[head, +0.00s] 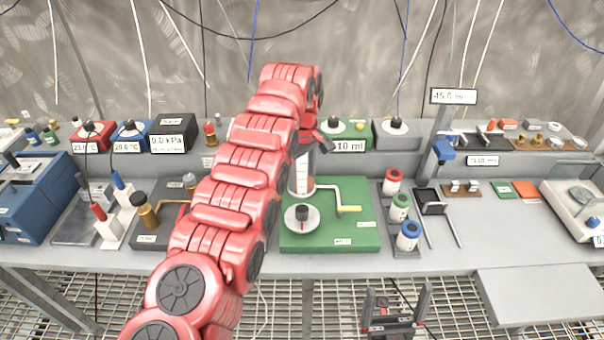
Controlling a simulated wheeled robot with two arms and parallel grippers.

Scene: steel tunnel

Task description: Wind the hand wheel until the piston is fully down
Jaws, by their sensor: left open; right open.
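A green base plate (350,236) lies on the bench in the middle, in the head view. On it stands a clear cylinder (301,180), its upper part behind my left arm, so I cannot tell the piston's height. A white crank arm with a yellow handle (349,209) reaches right from beside the cylinder. A pale round dial with a black knob (302,217) sits at the plate's front left. My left gripper (318,143) is open, close to the cylinder's top, partly hidden by its own arm; contact is unclear. My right gripper (396,303) is open and empty, low in front of the bench.
A green box reading 10 ml (349,146) stands behind the cylinder. A brass-coloured valve set (146,212) is at the left. The bench front at the right is mostly clear, with a balance (577,208) beyond.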

